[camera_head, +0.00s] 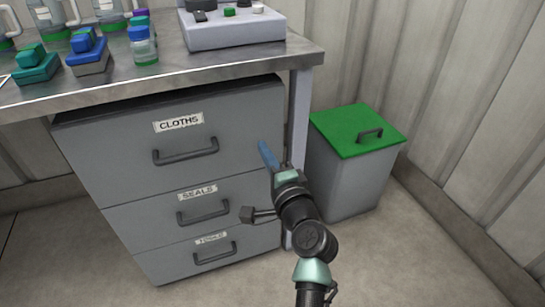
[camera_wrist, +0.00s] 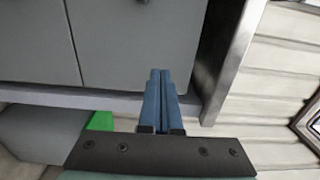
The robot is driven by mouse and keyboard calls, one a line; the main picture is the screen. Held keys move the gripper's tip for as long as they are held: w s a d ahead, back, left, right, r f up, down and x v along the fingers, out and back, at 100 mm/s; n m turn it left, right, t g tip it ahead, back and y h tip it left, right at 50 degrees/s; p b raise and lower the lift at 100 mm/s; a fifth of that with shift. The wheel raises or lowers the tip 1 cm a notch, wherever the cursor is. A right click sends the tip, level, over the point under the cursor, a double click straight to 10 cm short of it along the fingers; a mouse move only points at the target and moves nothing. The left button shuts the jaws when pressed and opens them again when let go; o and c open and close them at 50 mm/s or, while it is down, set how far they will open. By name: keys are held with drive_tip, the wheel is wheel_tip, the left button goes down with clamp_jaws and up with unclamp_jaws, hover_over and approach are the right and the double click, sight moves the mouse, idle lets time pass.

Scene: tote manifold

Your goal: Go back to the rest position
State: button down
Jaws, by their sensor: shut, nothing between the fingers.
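My gripper (camera_head: 268,158) is in front of the right side of the grey drawer cabinet in the head view, near the top drawer's right edge. In the wrist view my gripper (camera_wrist: 160,76) shows two blue fingers pressed together with nothing between them. My arm rises from the bottom of the head view, right of the cabinet. The top drawer (camera_head: 240,120), labelled CLOTHS, the middle drawer (camera_head: 245,190), labelled SEALS, and the bottom drawer (camera_head: 255,240) all look shut.
A steel worktop (camera_head: 200,68) over the drawers holds bottles, a blue-topped block (camera_head: 88,52), a teal block (camera_head: 36,64) and a grey box (camera_head: 232,32). A grey bin (camera_head: 345,180) with a green lid (camera_head: 350,128) stands right of the table leg. Floor (camera_head: 420,255) at right is clear.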

drive_tip(key=s+a+r+n+t, duration=0.1)
drive_tip(key=s+r+n, duration=0.15)
drive_tip(key=r, duration=0.55)
drive_tip(key=s+a+r+n+t+p, duration=0.15)
drive_tip(key=r+n, duration=0.25)
drive_tip(key=r, duration=0.5)
drive_tip(key=s+r+n+t, duration=0.1)
drive_tip(key=s+r+n, duration=0.2)
drive_tip(key=r, duration=0.5)
drive_tip(key=s+r+n+t+h+p, duration=0.1)
drive_tip(key=s+r+n+t+h, duration=0.2)
drive_tip(key=s+r, duration=0.7)
drive_tip(key=s+r+n+t+h+p, duration=0.2)
drive_tip(key=s+r+t, duration=0.2)
drive_tip(key=s+r, duration=0.65)
drive_tip(key=w+r+p, duration=0.1)
drive_tip(key=r+p, duration=1.6)
drive_tip(key=r, duration=0.1)
drive_tip(key=w+r+p, duration=0.2)
drive_tip(key=r+p, duration=1.6)
drive_tip(key=r, duration=0.1)
drive_tip(key=shift+w+a+r, duration=0.15)
drive_tip(key=shift+w+r, duration=0.1)
drive_tip(key=shift+r, duration=0.05)
drive_tip(key=shift+g, duration=0.25)
